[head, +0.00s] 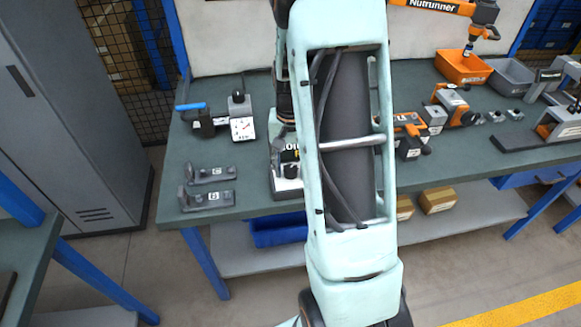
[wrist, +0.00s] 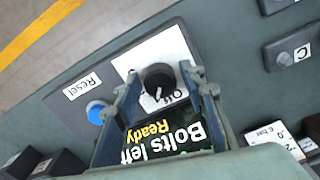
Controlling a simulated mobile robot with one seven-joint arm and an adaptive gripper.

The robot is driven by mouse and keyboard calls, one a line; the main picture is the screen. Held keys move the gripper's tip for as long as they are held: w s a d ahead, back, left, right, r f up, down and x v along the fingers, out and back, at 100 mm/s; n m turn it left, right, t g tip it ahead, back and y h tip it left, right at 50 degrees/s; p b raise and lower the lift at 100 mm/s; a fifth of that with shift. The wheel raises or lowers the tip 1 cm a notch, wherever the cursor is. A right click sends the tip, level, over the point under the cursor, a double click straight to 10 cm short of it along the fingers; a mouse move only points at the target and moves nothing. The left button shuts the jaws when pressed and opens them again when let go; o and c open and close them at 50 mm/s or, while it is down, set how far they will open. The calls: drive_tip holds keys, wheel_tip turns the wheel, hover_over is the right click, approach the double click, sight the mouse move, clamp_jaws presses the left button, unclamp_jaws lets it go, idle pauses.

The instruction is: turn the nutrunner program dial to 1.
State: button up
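The program dial (wrist: 158,78) is a round black knob on a white plate (wrist: 168,48), with a white pointer mark at its lower edge in the wrist view. Lettering on the plate, seemingly part of "Off", is partly covered by a finger; no 1 is readable. My gripper (wrist: 160,76) is open, one finger on each side of the dial, with small gaps showing; I cannot tell its exact height. Below the dial a dark display (wrist: 155,137) reads "Bolts left" and "Ready". In the head view my arm mostly hides the controller (head: 288,180) and my gripper.
A blue button (wrist: 96,112) labelled Reset sits left of the dial in the wrist view. On the bench (head: 240,182) stand a gauge block (head: 241,125), grey brackets (head: 208,197), an orange bin (head: 463,68) and orange tools (head: 455,105). The orange Nutrunner (head: 484,28) hangs at the upper right.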

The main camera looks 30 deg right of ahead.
sight(290, 168)
drive_tip(key=shift+o, duration=0.4)
drive_tip(key=shift+r, duration=0.1)
wheel_tip(290, 168, up, 12)
idle(0.6)
